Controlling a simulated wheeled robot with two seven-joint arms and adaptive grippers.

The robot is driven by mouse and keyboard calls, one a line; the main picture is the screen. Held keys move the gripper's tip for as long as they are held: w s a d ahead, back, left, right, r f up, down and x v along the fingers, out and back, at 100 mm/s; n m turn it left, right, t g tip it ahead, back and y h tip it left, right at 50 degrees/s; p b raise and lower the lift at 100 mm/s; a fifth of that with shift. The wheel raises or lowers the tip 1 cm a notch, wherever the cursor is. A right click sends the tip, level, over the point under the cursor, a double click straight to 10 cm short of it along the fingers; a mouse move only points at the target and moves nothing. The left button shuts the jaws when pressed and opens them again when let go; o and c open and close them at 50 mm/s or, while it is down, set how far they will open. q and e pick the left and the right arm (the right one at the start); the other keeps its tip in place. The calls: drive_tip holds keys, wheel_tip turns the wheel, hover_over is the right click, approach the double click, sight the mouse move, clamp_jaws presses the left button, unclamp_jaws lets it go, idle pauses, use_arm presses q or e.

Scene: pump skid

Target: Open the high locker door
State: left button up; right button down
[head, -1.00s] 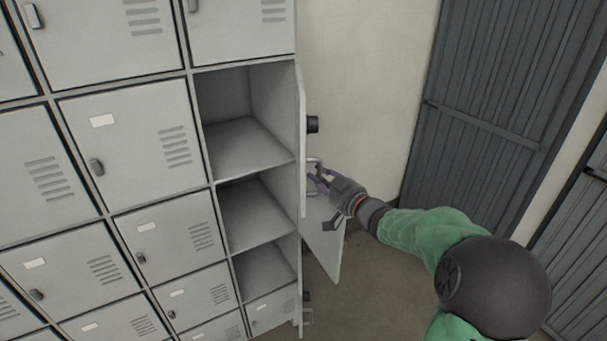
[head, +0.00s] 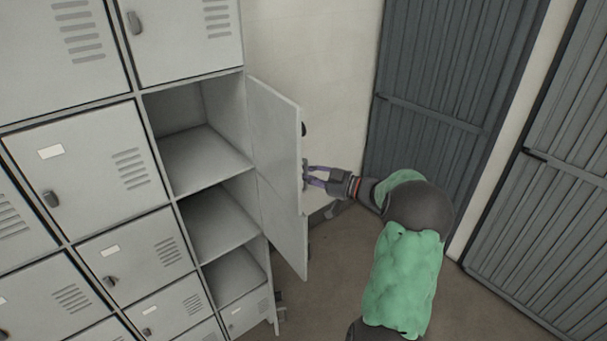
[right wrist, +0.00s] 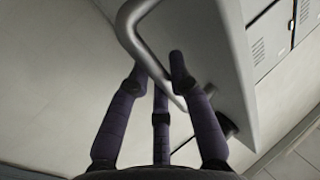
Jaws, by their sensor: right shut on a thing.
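The high locker door (head: 273,143) is a pale grey panel standing open on the right side of the locker bank, with its inner face toward the head camera. Its top compartment (head: 205,160) is open and empty. My right gripper (head: 310,177) is at the far edge of the door, on the outer side. In the right wrist view, a bent metal bar handle (right wrist: 137,42) on the door's outer face passes between the purple fingers of my right gripper (right wrist: 162,74), which are shut on it. My left gripper is not in view.
A lower locker door (head: 288,232) also stands open below. Other closed grey lockers (head: 92,160) fill the left. A dark ribbed metal door (head: 450,100) stands behind my right arm. Brown floor (head: 335,280) is clear at the bottom.

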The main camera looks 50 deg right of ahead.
drive_tip(key=shift+d+r, duration=0.1)
drive_tip(key=shift+r, duration=0.2)
drive_tip(key=c, duration=1.1)
unclamp_jaws()
drive_tip(key=shift+w, duration=0.15)
drive_tip(key=shift+w+f, duration=0.1)
drive_tip(key=shift+f, duration=0.05)
drive_tip(key=v, duration=1.2)
